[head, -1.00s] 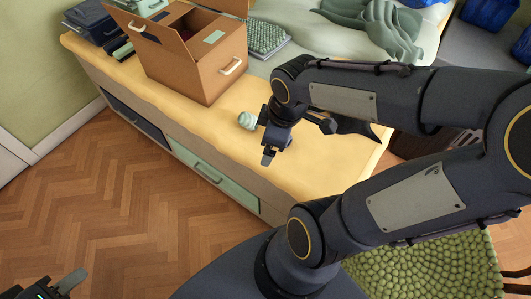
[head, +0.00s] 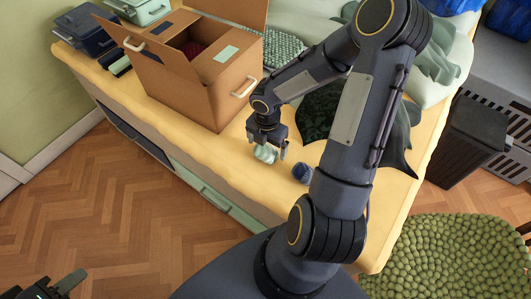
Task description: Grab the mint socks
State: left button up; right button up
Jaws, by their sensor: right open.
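The mint socks (head: 264,154), a small pale green roll, lie on the yellow bed cover beside the cardboard box. My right gripper (head: 268,148) points down over them. It is open, with one finger on each side of the roll; contact cannot be told. The upper part of the socks is hidden behind the gripper. My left gripper (head: 70,283) is at the bottom left corner, partly cut off by the frame edge, far from the socks; its jaw gap is not clear.
An open cardboard box (head: 185,88) stands just behind the socks. A dark blue roll (head: 302,173) lies right of them, near my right arm. A dark leaf-patterned cloth (head: 318,112) lies behind. A dark bin (head: 466,140) and a green woven pouf (head: 435,255) stand at the right.

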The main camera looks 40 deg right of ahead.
aim_at(266, 147)
notch_tip(266, 147, down, 3)
jog(key=shift+w+f+b, duration=0.1)
jog(key=shift+b, duration=0.2)
jog(key=shift+c, duration=0.3)
jog(key=c, duration=1)
jog(key=shift+r, duration=0.2)
